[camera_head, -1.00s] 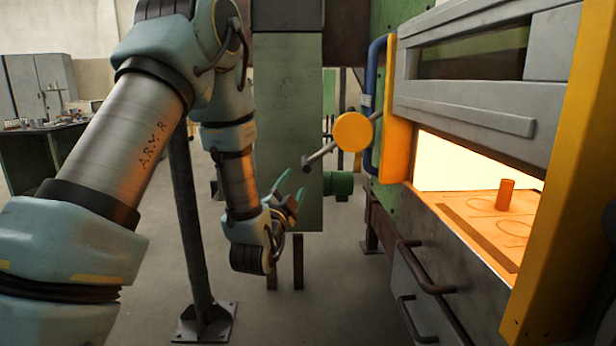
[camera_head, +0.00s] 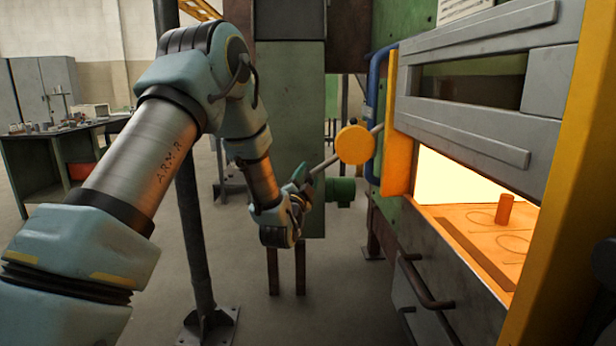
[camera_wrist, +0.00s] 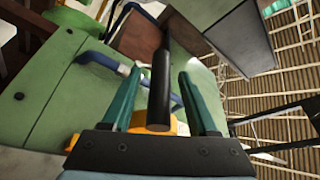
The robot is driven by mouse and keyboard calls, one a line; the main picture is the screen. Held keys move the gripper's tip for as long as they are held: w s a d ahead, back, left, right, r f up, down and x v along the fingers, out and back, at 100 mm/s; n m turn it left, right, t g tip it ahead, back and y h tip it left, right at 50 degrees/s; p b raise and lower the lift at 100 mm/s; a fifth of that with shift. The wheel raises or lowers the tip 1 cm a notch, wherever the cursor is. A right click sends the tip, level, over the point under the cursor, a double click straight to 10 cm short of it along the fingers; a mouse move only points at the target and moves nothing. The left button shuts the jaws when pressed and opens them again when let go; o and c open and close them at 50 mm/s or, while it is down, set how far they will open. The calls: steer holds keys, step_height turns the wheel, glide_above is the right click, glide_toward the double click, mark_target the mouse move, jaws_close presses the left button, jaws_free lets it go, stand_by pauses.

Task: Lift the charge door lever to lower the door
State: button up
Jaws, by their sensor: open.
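The charge door lever is a dark rod (camera_head: 327,161) with a round yellow disc (camera_head: 354,144), left of the furnace opening. The rod slopes down and left from the disc. My gripper (camera_head: 302,178) is at its lower left end. In the wrist view the dark rod (camera_wrist: 160,88) stands between the two green fingers of my gripper (camera_wrist: 158,75), which are open with gaps on both sides. The grey charge door (camera_head: 470,140) is above the glowing opening (camera_head: 450,178). The exact contact between fingers and rod is hidden in the head view.
An orange billet (camera_head: 505,209) stands on the glowing hearth (camera_head: 470,225). A yellow post (camera_head: 565,180) borders the opening on the right. A blue pipe (camera_head: 374,90) runs behind the lever. A dark floor post (camera_head: 195,240) stands behind my arm. A cluttered bench (camera_head: 45,165) is at left.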

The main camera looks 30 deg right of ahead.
steer(key=shift+c, duration=0.3)
jaws_close()
stand_by(1.1)
